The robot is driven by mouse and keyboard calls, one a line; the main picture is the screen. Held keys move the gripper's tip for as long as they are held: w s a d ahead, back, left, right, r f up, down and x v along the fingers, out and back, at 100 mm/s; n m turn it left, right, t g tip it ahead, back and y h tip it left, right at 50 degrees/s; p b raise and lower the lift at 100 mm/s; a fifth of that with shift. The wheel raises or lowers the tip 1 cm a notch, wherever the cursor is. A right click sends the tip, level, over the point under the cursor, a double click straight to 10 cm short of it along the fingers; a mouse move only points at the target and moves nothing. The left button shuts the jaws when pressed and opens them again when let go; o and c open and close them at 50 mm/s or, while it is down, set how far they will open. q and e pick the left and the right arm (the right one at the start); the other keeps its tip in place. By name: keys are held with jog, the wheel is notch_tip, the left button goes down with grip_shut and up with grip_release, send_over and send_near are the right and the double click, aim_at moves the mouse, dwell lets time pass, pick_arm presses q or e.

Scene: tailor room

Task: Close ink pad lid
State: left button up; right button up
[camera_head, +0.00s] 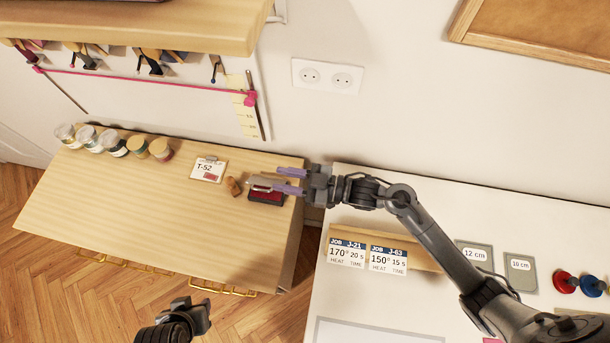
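The ink pad (266,197) lies near the right end of the wooden cabinet top, with a dark red body. Its greyish lid (259,181) shows above the pad and appears raised at a tilt; part of it is hidden by my gripper. My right gripper (282,180) reaches in from the right, its two purple fingers spread apart over the right side of the ink pad. I cannot tell whether a finger touches the lid. My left gripper (194,308) is low in front of the cabinet, away from the pad; its fingers are dark and hard to make out.
A wooden stamp (234,186) and a T-52 card (209,169) stand left of the pad. Several jars (112,143) line the cabinet's back left. A white table (350,292) with job cards (367,256) is at right. The cabinet top's (150,205) middle is clear.

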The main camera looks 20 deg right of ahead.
jog(key=shift+s+d+r, duration=0.65)
jog(key=shift+d+r, duration=0.05)
jog(key=shift+d, duration=0.25)
jog(key=shift+s+d+r, duration=0.6)
jog(key=shift+d+r, duration=0.1)
jog(key=shift+d, duration=0.25)
